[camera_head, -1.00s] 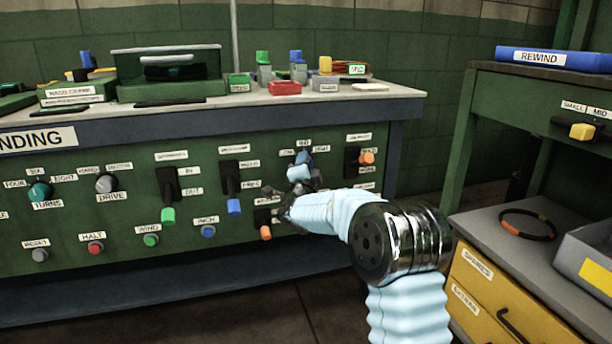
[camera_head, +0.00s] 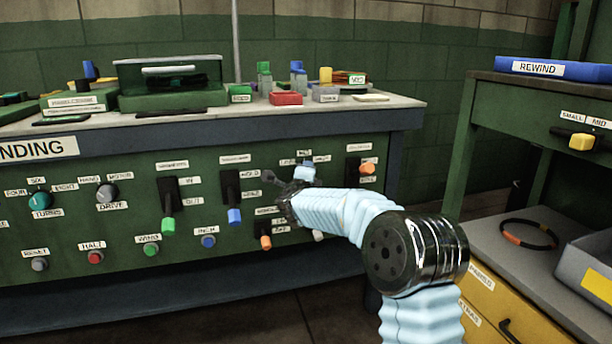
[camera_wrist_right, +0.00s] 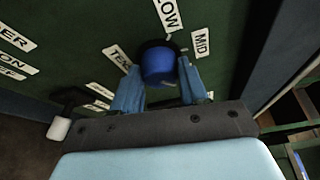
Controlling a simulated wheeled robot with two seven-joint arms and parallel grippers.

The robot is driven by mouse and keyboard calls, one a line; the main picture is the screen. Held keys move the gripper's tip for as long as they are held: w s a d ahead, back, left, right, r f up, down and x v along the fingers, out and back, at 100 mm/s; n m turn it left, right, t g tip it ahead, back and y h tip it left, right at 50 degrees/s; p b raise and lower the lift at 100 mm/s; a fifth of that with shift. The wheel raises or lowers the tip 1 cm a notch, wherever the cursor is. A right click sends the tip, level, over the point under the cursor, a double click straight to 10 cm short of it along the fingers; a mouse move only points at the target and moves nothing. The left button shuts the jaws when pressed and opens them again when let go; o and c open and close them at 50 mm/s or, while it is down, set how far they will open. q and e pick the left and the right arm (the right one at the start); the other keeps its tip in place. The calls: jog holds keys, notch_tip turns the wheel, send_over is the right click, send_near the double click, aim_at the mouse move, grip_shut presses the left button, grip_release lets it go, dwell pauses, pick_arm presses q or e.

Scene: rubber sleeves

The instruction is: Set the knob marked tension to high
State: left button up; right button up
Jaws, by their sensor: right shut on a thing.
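The tension knob is a round blue knob (camera_wrist_right: 157,68) on a dark base in the green panel, seen in the right wrist view. My right gripper (camera_wrist_right: 160,72) is shut on the knob, one finger on each side. In the head view my right gripper (camera_head: 302,176) is at the panel below the small setting labels and largely covers the knob. I cannot tell which setting the knob points to. My left gripper is out of view.
Close to the gripper are a blue-tipped lever (camera_head: 234,216), an orange-tipped lever (camera_head: 266,242) and another orange-tipped switch (camera_head: 367,169). A teal knob (camera_head: 39,199) and a grey knob (camera_head: 106,194) are farther left. A side bench with a yellow drawer (camera_head: 490,305) stands right.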

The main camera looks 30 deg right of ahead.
dwell(0.3)
jog(key=o, duration=1)
jog(key=shift+s, duration=0.1)
jog(key=v, duration=1.3)
jog(key=shift+s+a+r, duration=0.1)
jog(key=shift+s+a, duration=0.05)
jog(key=shift+s, duration=0.1)
